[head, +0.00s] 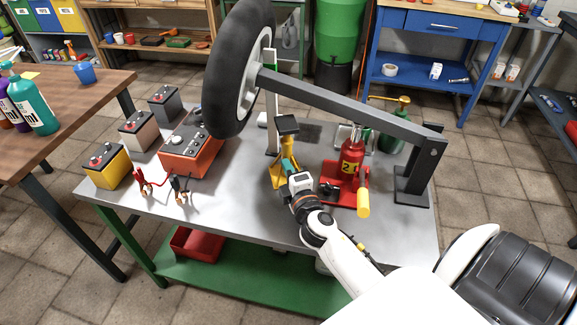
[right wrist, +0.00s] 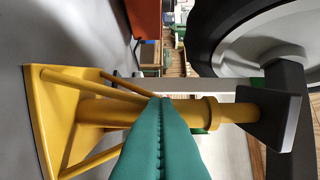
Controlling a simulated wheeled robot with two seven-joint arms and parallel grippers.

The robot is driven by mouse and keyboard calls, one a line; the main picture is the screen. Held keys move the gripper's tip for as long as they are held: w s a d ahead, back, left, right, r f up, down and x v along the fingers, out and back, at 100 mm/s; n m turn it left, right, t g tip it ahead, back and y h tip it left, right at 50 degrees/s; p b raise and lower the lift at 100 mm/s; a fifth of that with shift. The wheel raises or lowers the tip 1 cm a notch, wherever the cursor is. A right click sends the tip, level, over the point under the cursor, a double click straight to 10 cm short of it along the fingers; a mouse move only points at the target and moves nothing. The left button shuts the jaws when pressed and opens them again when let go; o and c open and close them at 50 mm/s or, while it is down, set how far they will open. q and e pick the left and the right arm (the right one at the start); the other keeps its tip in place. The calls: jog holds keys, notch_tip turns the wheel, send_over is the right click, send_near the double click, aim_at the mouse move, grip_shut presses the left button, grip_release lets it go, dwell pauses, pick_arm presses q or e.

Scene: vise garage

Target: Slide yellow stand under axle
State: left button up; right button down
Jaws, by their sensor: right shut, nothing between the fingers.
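The yellow stand (head: 278,180) stands upright on the metal bench top, with a dark square pad on its top. The dark axle (head: 345,102) runs from the wheel (head: 238,70) to a post at the right, above and behind the pad in the head view. I cannot tell whether the pad is directly below it. My right gripper (head: 288,163) is shut and empty at the near side of the stand. In the right wrist view its teal fingers (right wrist: 160,145) overlap the yellow stand's column (right wrist: 95,110); contact is unclear. My left gripper is not in view.
A red jack (head: 350,165) with a yellow handle stands right of the stand. A green can (head: 392,135) is behind it. A white upright (head: 272,110) stands behind the stand. An orange box (head: 190,150), several batteries and red-black clamps occupy the bench's left.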

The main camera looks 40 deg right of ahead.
jog(key=d, duration=0.1)
jog(key=w+d, duration=0.2)
jog(key=d, duration=0.1)
jog(key=shift+w, duration=0.1)
jog(key=shift+a, duration=0.1)
dwell(0.4)
